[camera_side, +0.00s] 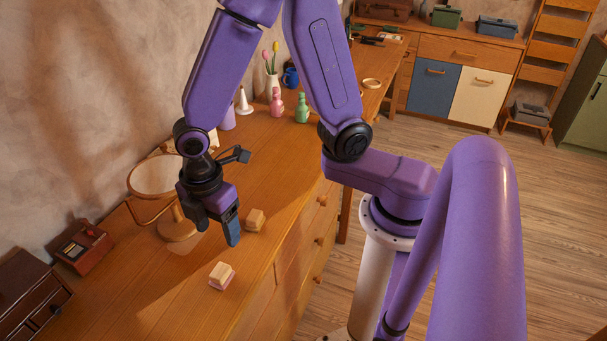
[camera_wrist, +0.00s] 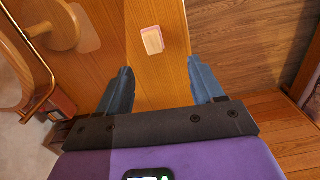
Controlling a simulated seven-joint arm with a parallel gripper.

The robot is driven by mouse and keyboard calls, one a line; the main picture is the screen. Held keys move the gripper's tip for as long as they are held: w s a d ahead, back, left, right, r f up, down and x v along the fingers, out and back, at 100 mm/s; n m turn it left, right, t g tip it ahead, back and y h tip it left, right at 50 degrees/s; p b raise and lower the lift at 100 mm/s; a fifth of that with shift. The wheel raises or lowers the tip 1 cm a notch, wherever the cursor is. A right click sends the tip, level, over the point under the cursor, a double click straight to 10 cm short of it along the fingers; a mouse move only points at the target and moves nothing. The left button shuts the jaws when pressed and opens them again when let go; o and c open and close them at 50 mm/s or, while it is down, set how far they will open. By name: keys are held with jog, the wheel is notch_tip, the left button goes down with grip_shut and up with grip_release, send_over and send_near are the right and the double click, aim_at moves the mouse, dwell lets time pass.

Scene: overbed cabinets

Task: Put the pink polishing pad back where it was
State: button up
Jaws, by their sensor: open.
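In the side view, a small tan block with a pink layer along its base, apparently the pink polishing pad (camera_side: 222,276), lies on the wooden top near its front edge. A similar tan block (camera_side: 255,219) lies farther back, with no clear pink on its visible faces. My gripper (camera_side: 218,228) is open and empty, pointing down above the top, left of the farther block and beyond the nearer one. In the wrist view, one pale block with a pink edge (camera_wrist: 152,40) shows ahead of my spread fingers (camera_wrist: 162,75). I cannot tell for certain which block this is.
A round mirror on a wooden stand (camera_side: 155,175) is close left of my gripper. A red box (camera_side: 83,246) and a dark drawer box (camera_side: 30,292) stand at the left. Pink (camera_side: 277,102) and green (camera_side: 302,108) bottles stand farther back. The top around both blocks is clear.

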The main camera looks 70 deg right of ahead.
jog(key=s+d+r+m, duration=0.2)
jog(key=s+d+r, duration=0.2)
jog(key=s, duration=0.3)
jog(key=s+d+r+m, duration=0.2)
jog(key=s+d+r, duration=0.3)
jog(key=s+d, duration=0.2)
jog(key=shift+s+d+y, duration=0.25)
jog(key=shift+s+y, duration=0.05)
jog(key=shift+s, duration=0.1)
dwell(1.5)
